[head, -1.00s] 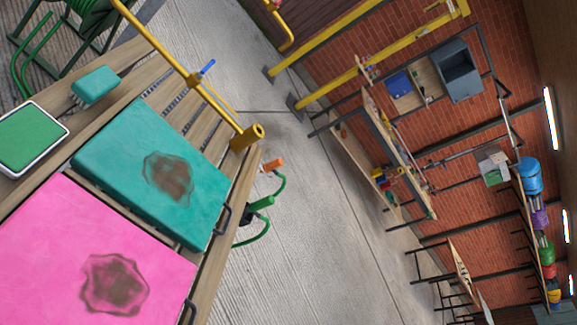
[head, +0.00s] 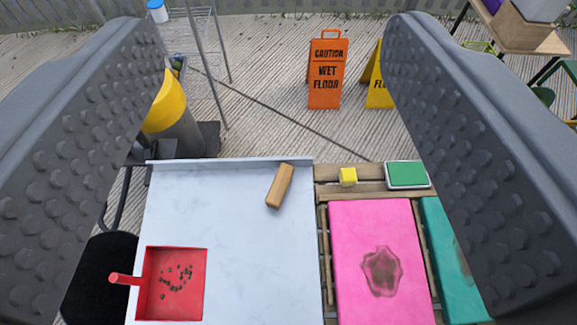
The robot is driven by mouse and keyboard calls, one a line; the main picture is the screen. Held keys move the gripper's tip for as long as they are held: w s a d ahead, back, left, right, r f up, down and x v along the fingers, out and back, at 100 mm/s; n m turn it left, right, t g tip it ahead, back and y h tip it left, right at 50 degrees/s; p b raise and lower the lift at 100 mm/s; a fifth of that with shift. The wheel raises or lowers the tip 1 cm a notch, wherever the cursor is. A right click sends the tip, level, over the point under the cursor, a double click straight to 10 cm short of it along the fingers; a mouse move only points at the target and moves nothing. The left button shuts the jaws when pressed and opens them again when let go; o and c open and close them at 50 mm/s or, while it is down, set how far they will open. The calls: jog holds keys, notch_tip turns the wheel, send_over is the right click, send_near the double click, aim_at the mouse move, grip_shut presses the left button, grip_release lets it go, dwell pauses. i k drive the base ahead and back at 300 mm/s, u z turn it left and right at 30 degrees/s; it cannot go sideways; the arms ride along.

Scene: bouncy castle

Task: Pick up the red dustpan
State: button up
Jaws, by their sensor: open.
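The red dustpan (head: 192,306) lies on a pale grey-white tabletop (head: 230,220) at the lower left of the head view. It is a square pan with small dark bits in it, and its handle sticks out to the left past the tabletop's edge. My gripper (head: 285,150) shows as two wide dark studded fingers, one at each side of the picture. It is open and empty, with the tabletop visible between the fingers. The dustpan is apart from both fingers, closer in the picture to the left one.
A wooden block (head: 279,186) lies on the same tabletop. To the right are a yellow cube (head: 348,177), a green pad (head: 407,174), and stained pink (head: 355,225) and teal (head: 440,235) mats on slats. An orange wet-floor sign (head: 327,72) and a yellow-topped post (head: 172,120) stand beyond.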

aim_at(186, 304)
jog(key=z, duration=0.05)
jog(key=k, duration=0.5)
jog(key=u, duration=1.4)
jog(key=k, duration=0.85)
jog(key=z, duration=0.4)
jog(key=i, duration=0.55)
jog(key=u, duration=0.05)
